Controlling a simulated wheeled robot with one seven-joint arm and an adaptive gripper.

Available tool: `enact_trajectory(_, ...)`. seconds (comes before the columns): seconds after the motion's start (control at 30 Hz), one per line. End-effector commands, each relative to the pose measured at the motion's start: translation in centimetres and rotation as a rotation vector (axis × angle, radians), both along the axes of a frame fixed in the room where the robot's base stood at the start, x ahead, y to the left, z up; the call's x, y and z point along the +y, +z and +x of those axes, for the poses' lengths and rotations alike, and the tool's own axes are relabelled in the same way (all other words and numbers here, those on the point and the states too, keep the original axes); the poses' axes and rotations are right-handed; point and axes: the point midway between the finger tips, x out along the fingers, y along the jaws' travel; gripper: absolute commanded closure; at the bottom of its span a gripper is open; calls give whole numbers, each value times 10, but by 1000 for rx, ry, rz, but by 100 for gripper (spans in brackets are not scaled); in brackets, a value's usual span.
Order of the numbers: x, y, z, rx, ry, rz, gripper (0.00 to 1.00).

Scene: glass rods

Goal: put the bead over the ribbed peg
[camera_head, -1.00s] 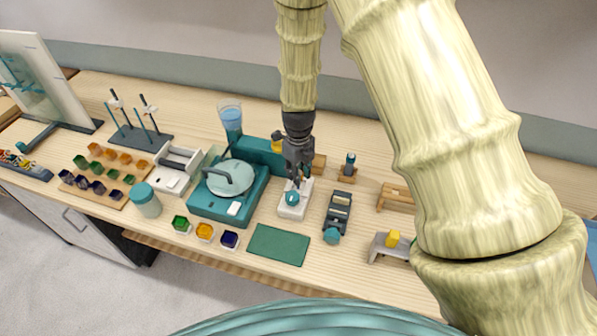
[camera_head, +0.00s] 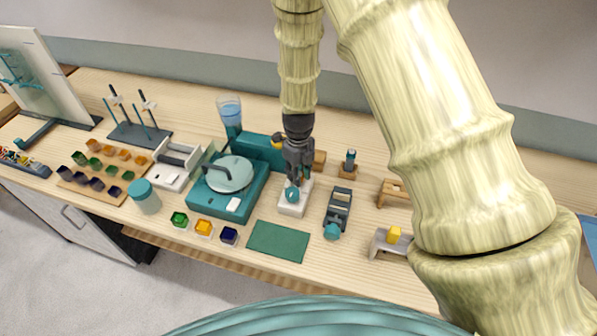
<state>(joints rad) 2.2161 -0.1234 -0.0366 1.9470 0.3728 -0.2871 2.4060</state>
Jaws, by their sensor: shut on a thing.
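My gripper (camera_head: 294,180) points down at a white block (camera_head: 291,209) near the middle of the bench. It is shut on a small round teal piece (camera_head: 292,194) at the block's top. I cannot tell whether this piece is the bead or a part of the block, and the fingertips are too small to see clearly. Several thin upright pegs (camera_head: 149,112) stand on a dark base (camera_head: 135,136) at the back left. Their ribbing is too small to make out, so I cannot tell which peg is ribbed.
Left of my gripper is a teal machine (camera_head: 247,208) with a pale round lid. A green (camera_head: 180,219), an orange (camera_head: 204,228) and a blue cup-like piece (camera_head: 229,236) lie in front. A green mat (camera_head: 278,241) is bare. A dark slotted stand (camera_head: 338,207) is right of the block.

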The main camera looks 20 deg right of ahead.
Motion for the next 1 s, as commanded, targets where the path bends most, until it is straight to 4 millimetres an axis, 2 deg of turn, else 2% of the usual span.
enact_trajectory(0.63,0,-20,0,0,0,-1,96)
enact_trajectory(0.83,0,-20,0,-1,0,0,96)
enact_trajectory(0.87,0,-19,0,-1,0,0,72)
enact_trajectory(1.0,0,-19,0,-1,0,0,49)
